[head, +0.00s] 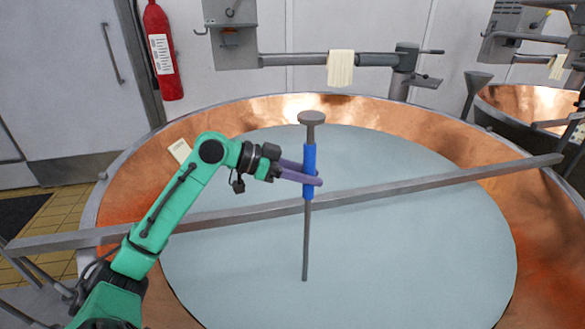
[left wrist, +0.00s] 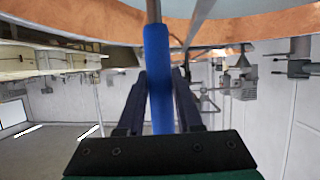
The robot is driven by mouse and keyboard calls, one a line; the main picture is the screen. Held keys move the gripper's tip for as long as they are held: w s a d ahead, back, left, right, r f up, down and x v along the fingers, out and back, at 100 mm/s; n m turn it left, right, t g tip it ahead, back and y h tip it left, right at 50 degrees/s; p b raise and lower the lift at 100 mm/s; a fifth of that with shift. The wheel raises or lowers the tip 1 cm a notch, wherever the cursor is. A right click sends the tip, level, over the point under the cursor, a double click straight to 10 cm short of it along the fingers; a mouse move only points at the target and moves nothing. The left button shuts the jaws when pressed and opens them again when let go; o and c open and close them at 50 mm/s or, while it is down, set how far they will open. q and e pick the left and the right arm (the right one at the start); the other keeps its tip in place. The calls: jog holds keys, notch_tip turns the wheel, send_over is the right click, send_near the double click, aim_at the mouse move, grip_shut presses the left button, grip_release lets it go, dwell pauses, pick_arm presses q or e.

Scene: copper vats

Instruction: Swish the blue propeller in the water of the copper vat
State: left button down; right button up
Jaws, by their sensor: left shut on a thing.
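The blue propeller (head: 310,158) is a rod with a blue grip, a grey round knob at its top and a thin grey shaft below. It stands nearly upright over the copper vat (head: 423,119). My left gripper (head: 306,177) is shut on the blue grip, which also shows between the fingers in the left wrist view (left wrist: 158,75). The shaft's lower end shows against the pale water (head: 400,245); I cannot tell how deep it goes. My right gripper is not in view.
A grey metal bar (head: 420,184) crosses the vat from rim to rim, behind the shaft. A red fire extinguisher (head: 162,55) hangs at the back left. A pale cloth (head: 340,68) hangs on a rail behind the vat. A second copper vat (head: 535,103) stands at the right.

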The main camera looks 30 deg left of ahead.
pick_arm(q)
jog(key=w+d+p, duration=0.3)
jog(key=d+p, duration=0.1)
jog(key=d, duration=0.4)
jog(key=shift+w, duration=0.1)
jog(key=s+a+b, duration=0.3)
jog(key=s+a, duration=0.2)
jog(key=a, duration=0.8)
jog(key=shift+b, duration=0.3)
jog(key=shift+d+r, duration=0.1)
